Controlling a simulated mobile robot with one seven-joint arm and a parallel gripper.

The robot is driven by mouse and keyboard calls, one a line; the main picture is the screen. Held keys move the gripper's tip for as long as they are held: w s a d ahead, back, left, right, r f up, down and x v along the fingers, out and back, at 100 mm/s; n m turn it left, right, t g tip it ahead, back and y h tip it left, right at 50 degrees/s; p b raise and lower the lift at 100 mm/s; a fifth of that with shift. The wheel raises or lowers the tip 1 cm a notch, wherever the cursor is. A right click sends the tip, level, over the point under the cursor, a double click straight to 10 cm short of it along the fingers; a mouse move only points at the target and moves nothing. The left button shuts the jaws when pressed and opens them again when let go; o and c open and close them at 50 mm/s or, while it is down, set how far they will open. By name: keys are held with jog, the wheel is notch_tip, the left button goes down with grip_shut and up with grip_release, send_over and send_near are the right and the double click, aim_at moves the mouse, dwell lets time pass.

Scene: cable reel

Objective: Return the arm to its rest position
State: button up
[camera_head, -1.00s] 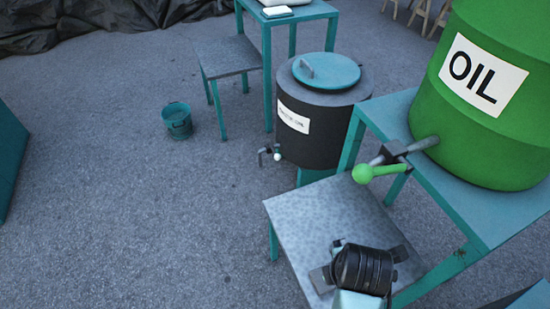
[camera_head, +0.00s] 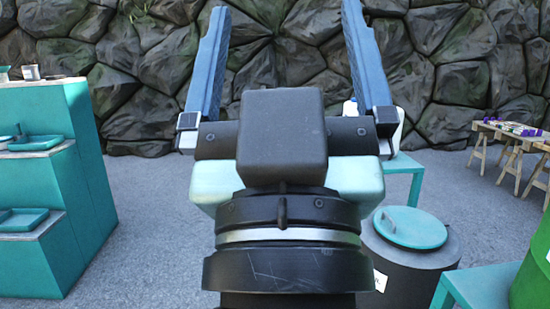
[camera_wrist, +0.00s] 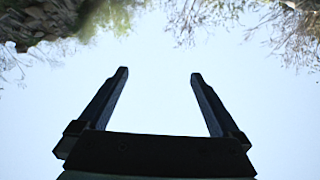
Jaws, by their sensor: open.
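My gripper (camera_head: 277,60) is raised in the middle of the head view, its two blue fingers pointing up and spread wide apart with nothing between them. In the wrist view my gripper (camera_wrist: 159,80) also shows open and empty against the sky. My wrist and the gripper body cover the middle of the head view and hide part of what stands behind them.
A teal stepped cabinet (camera_head: 90,150) with trays stands at the left. A dark drum with a teal lid (camera_head: 410,228), a teal table (camera_head: 404,163) and a green barrel (camera_head: 535,275) stand at the right. A wooden trestle table (camera_head: 510,140) is farther back, before a rock wall (camera_head: 150,70).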

notch_tip(320, 180, up, 18)
jog(key=s+p, duration=0.1)
jog(key=p, duration=1.5)
jog(key=shift+s+a+r+m+t+p, duration=0.2)
jog(key=shift+s+a+m+t+p, duration=0.1)
jog(key=shift+s+a+t+p, duration=0.1)
dwell(3.1)
